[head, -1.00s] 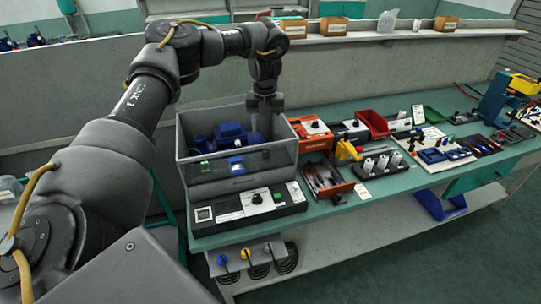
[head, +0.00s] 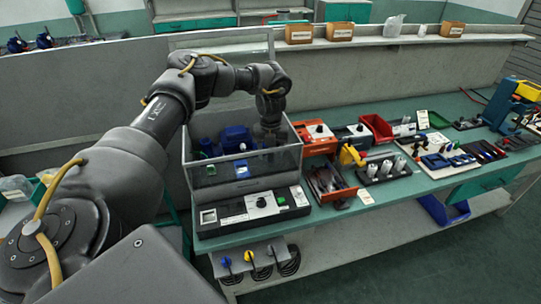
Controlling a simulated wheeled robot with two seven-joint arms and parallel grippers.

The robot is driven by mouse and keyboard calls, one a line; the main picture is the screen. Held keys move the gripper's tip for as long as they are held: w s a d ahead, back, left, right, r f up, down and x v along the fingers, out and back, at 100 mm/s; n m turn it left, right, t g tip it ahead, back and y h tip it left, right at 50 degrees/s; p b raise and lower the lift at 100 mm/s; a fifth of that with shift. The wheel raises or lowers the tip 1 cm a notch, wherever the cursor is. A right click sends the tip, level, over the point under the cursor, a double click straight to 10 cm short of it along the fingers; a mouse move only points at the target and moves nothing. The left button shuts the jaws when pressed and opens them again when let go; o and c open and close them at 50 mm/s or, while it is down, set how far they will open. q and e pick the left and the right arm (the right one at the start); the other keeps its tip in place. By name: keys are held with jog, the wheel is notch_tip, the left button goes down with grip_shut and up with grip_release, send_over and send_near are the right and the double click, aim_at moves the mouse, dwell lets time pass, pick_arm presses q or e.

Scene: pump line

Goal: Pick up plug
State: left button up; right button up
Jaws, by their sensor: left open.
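My left gripper (head: 268,146) is down inside the clear-walled box (head: 243,180), at its right end. It is open; its fingertips are small and partly hidden behind the box wall. A blue pump (head: 235,138) lies in the box to the left of the gripper. A small green piece (head: 207,148) shows at the pump's left end; I cannot tell whether it is a plug. Blue, yellow and grey cable plugs hang on a bracket under the bench edge; the yellow plug (head: 249,256) is in the middle. My right gripper is out of view.
A control unit (head: 252,206) sits before the box.

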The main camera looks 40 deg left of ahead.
pick_arm(q)
jog(key=shift+f, duration=0.9)
jog(key=shift+c, duration=0.3)
jog(key=c, duration=1)
jog(key=shift+c, duration=0.2)
jog(key=shift+r, duration=0.1)
